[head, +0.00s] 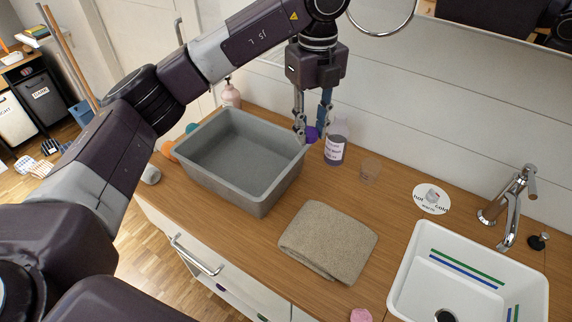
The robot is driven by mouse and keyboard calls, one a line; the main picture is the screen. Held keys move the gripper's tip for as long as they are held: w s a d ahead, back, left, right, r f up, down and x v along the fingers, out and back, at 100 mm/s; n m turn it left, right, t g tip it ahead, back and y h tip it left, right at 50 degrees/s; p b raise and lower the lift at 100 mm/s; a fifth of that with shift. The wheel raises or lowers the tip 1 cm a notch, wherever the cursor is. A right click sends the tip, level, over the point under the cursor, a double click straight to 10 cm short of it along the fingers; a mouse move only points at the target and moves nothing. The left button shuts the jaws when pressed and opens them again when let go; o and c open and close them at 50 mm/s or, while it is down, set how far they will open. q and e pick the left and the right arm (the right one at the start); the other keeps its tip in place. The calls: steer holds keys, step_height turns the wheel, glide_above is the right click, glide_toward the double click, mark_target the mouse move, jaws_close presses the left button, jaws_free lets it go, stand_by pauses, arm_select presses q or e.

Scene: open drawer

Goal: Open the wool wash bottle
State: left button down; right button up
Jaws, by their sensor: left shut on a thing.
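The wool wash bottle (335,150) stands upright on the wooden counter near the back wall. It is translucent, with purple liquid and a pale label whose print is too small to read surely. A purple cap (311,134) is between the fingertips of my left gripper (311,132), which points down and is shut on it. The cap appears apart from the bottle, just left of its upper part and by the grey basin's back right corner. Part of the bottle's neck is hard to make out. My right gripper is not in view.
A grey basin (262,197) stands left of the bottle. A folded beige towel (327,240) lies in front. A white sink (405,283) and chrome tap (515,205) are at the right. A pink bottle (231,95) stands behind the basin.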

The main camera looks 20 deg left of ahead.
arm_select(q)
steer(key=shift+w+f, duration=0.2)
steer(key=shift+w, duration=0.15)
step_height(320, 180, down, 4)
steer(key=s, duration=0.2)
steer(key=p, duration=0.2)
glide_above(306, 196)
step_height(306, 196, down, 10)
steer(key=shift+a, duration=0.1)
steer(key=shift+f, duration=0.45)
step_height(306, 196, down, 4)
steer(key=shift+r+p, duration=0.25)
steer(key=shift+p, duration=0.4)
steer(key=shift+f, duration=0.3)
